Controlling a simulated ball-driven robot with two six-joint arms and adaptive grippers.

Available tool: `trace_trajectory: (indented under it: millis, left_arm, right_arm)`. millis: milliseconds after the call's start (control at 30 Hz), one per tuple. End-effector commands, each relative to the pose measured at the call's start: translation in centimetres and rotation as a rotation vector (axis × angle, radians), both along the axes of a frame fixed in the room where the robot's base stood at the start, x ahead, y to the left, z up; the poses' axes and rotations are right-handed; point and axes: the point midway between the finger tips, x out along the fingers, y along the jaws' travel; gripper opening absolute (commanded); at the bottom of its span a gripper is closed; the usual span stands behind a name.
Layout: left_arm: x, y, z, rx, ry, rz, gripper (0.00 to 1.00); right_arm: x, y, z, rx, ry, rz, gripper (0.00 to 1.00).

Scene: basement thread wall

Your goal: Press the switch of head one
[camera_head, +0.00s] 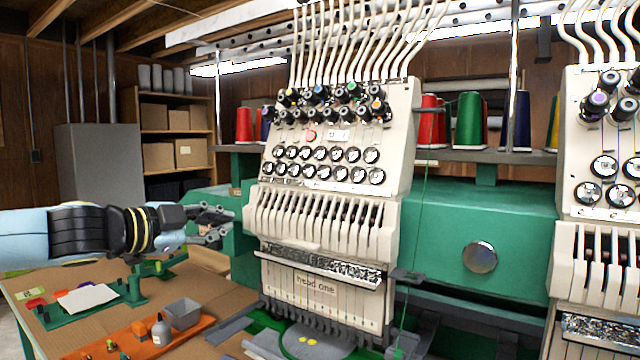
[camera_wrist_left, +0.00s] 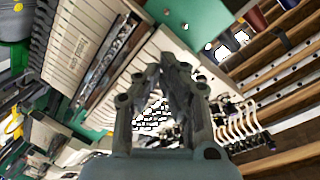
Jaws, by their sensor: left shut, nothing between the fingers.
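Head one (camera_head: 335,215) is the cream embroidery head in the middle of the head view, with a "head one" label (camera_head: 315,284) on its lower plate. A small round red button (camera_head: 311,135), which looks like its switch, sits beside a white label (camera_head: 340,135) above two rows of black-rimmed dials. My left gripper (camera_head: 224,226) is shut and empty, to the left of head one and lower than the red button, apart from it. In the left wrist view its fingers (camera_wrist_left: 174,62) come together in front of the head, whose label plate (camera_wrist_left: 80,45) shows at upper left.
Thread cones (camera_head: 468,120) stand on a shelf behind the green machine beam (camera_head: 450,215). A second head (camera_head: 605,190) is at right. A table (camera_head: 165,290) at lower left bears a grey bin (camera_head: 182,313), a bottle (camera_head: 161,330) and an orange tray (camera_head: 130,345).

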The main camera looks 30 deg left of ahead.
Motion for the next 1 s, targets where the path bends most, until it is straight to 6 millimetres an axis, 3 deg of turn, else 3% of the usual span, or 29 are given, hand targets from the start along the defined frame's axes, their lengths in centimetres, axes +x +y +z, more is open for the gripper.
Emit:
trace_trajectory:
  millis: [33,200,400,600,1000]
  left_arm:
    - [0.7,-0.6,3.5,0.058,-0.041,-0.080,0.00]
    - [0.8,-4.0,12.4,0.218,-0.122,-0.365,0.00]
    - [-0.9,-7.3,18.4,0.369,-0.119,-0.612,0.00]
    - [-2.1,-8.8,20.4,0.435,-0.095,-0.720,0.00]
    - [-2.3,-8.9,20.5,0.440,-0.091,-0.731,0.00]
  right_arm:
    - [-0.4,0.0,0.3,0.000,0.005,0.000,0.40]
    - [-1.4,0.0,0.8,-0.001,0.019,0.000,0.40]
    - [-1.4,-0.1,1.3,-0.002,0.020,-0.001,0.40]
    - [-1.3,-0.2,1.4,-0.003,0.018,0.000,0.40]
    - [-1.0,-0.2,1.4,-0.003,0.014,0.001,0.40]
